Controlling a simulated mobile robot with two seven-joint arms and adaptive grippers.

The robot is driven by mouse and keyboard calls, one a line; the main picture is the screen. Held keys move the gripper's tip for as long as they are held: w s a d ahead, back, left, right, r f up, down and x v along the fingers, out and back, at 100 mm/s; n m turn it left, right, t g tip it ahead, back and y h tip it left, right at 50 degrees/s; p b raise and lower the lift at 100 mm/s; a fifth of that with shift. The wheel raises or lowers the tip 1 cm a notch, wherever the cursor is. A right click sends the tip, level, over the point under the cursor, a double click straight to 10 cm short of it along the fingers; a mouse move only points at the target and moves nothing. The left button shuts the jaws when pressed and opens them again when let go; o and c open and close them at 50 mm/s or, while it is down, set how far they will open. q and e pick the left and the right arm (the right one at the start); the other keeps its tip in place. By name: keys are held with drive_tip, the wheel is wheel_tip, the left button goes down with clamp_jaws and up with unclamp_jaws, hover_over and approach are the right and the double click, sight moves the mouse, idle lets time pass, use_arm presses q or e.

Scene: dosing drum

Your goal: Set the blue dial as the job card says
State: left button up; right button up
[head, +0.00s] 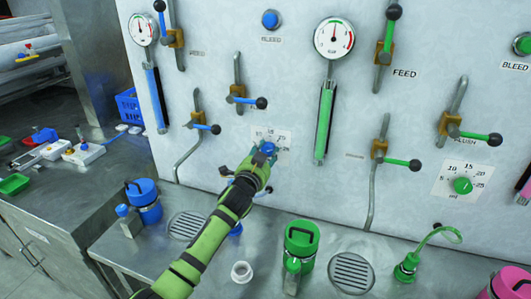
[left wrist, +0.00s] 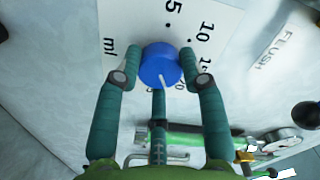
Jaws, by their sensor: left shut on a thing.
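The blue dial (head: 268,148) sits on the upright panel, on a white scale plate (head: 284,138). My left gripper (head: 262,157) reaches it from the front and is shut on it. In the left wrist view the two fingertips (left wrist: 160,76) press on opposite sides of the blue dial (left wrist: 161,64). A white pointer line on the dial points down and slightly right in that view. The figures 5, 10 and part of 15 show, with "ml"; other marks are partly covered, so the exact setting cannot be told. No readable job card shows. My right gripper is not in view.
A similar green dial (head: 462,185) is at the right. Valve levers with black knobs, such as the blue-handled one (head: 247,101), stick out from the panel. A blue canister (head: 144,198) and a green canister (head: 301,240) stand on the bench beside round drain grates (head: 351,272).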

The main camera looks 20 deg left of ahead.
use_arm(q)
drive_tip(key=m, duration=0.6)
drive_tip(key=shift+d+r, duration=0.15)
drive_tip(key=shift+r, duration=0.2)
drive_tip(key=shift+p, duration=0.3)
drive_tip(key=o, duration=1)
drive_tip(key=shift+o, duration=0.7)
drive_tip(key=shift+d+f, duration=0.1)
drive_tip(key=shift+f, duration=0.05)
drive_tip(key=shift+f, duration=0.1)
drive_tip(key=shift+s+a+f, duration=0.1)
drive_tip(key=shift+s+a, duration=0.1)
drive_tip(key=shift+s, duration=0.1)
drive_tip(key=s, duration=1.1)
drive_tip(key=shift+s, duration=0.2)
